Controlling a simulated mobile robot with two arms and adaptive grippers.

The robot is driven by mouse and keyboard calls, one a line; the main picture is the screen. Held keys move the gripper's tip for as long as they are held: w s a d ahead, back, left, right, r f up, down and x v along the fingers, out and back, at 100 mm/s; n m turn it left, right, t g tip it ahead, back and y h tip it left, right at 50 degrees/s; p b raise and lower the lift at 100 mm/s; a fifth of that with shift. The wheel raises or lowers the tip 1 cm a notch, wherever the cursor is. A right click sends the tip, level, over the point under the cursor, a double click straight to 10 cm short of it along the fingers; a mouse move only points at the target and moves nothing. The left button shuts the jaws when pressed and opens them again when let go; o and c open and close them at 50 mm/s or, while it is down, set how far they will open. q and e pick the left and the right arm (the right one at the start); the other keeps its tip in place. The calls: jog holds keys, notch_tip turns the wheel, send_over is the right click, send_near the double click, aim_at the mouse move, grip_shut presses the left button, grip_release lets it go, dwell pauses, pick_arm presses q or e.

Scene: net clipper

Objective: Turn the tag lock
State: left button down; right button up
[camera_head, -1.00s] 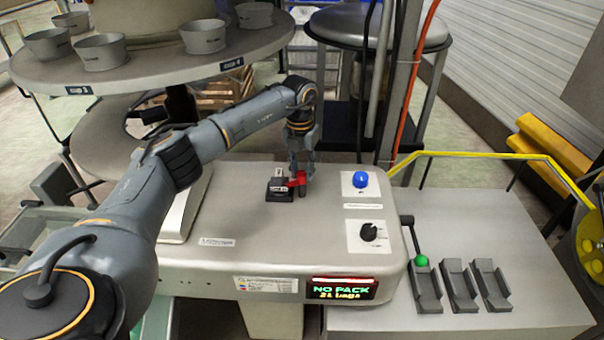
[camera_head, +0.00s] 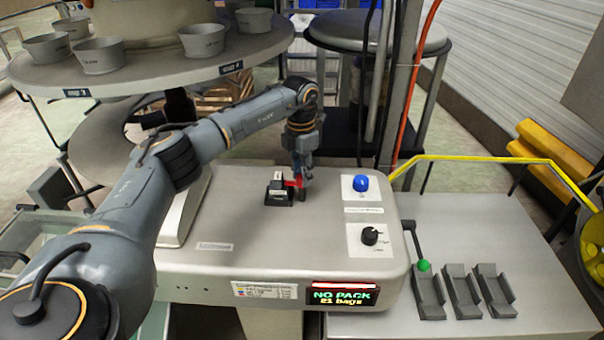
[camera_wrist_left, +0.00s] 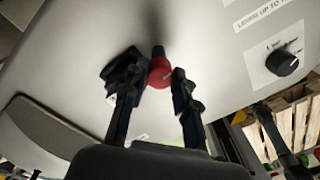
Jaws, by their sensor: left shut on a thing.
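The tag lock appears as a small black block (camera_head: 279,192) with a red handle (camera_head: 294,183) on the grey machine top in the head view. My left gripper (camera_head: 302,186) reaches down at the block's right side and is shut on the red handle. In the left wrist view, the rounded red handle (camera_wrist_left: 160,72) sits between the two dark fingers of my left gripper (camera_wrist_left: 158,86). The fingers and arm hide part of the handle in the head view. My right gripper is not in view.
A blue button (camera_head: 361,183) and a black rotary knob (camera_head: 370,235) are to the right. A display (camera_head: 342,293) reads "NO PACK 21 bags". A green-tipped lever (camera_head: 423,265) stands near grey trays. A round platter (camera_head: 150,75) with several cups overhangs the back left.

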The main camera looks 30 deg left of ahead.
aim_at(301, 175)
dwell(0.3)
pick_arm(q)
jog(key=c, duration=1)
grip_release()
jog(key=shift+c, duration=0.2)
jog(key=shift+r, duration=0.15)
notch_tip(301, 175, up, 12)
jog(key=shift+a, duration=0.2)
jog(key=shift+f, duration=0.2)
